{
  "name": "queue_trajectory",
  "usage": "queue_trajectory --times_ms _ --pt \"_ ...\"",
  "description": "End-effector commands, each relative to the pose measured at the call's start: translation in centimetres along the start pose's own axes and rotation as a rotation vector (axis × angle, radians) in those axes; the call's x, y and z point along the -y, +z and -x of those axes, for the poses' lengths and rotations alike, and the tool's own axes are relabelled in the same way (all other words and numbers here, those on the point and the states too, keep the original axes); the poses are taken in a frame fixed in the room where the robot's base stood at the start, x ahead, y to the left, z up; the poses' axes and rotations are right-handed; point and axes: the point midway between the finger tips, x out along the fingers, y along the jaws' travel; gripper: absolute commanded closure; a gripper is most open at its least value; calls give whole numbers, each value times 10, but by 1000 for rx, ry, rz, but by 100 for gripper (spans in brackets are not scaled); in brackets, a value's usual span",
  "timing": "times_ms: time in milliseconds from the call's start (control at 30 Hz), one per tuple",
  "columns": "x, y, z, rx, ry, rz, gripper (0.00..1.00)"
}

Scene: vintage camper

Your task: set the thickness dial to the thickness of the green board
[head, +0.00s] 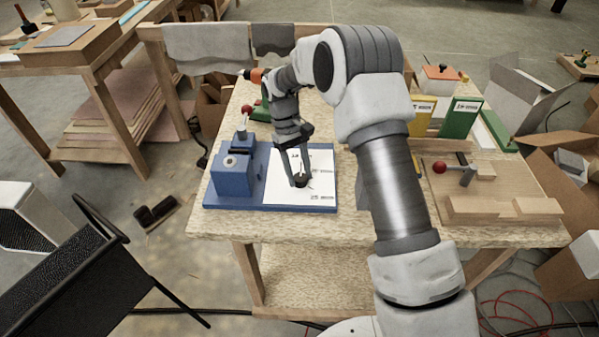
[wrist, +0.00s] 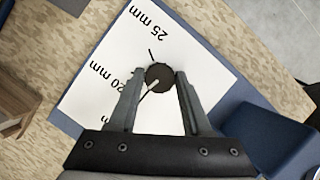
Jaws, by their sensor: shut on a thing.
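The thickness dial is a black round knob (head: 301,181) on a white scale plate (head: 318,160) on the blue base. In the wrist view the knob (wrist: 159,77) sits between the two fingers of my gripper (wrist: 160,82), which is shut on it. The scale plate (wrist: 205,62) shows "25 mm", "20 mm" and a partly hidden label ending in "m". The pale pointer line (wrist: 149,88) aims lower left in the wrist view, below the "20 mm" label; a finger partly hides that side. The green board (head: 460,120) stands at the back right; its printed label is too small to read.
A yellow board (head: 424,115) stands left of the green one. A blue block (head: 234,174) with a red-knobbed lever is left of the scale plate. A wooden fixture (head: 490,205) with a red-balled lever is at the right. My arm covers the middle of the table.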

Motion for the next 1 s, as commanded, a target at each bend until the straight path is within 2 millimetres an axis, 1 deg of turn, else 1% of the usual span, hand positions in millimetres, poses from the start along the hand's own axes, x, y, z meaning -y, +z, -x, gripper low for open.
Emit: queue_trajectory --times_ms 200,400,933,967,1000 --pt "1 0 0 -2 47 110 100" --pt "1 0 0 -3 70 167 100" --pt "1 0 0 -3 79 189 100" --pt "1 0 0 -3 79 188 49" --pt "1 0 0 -3 79 188 42"
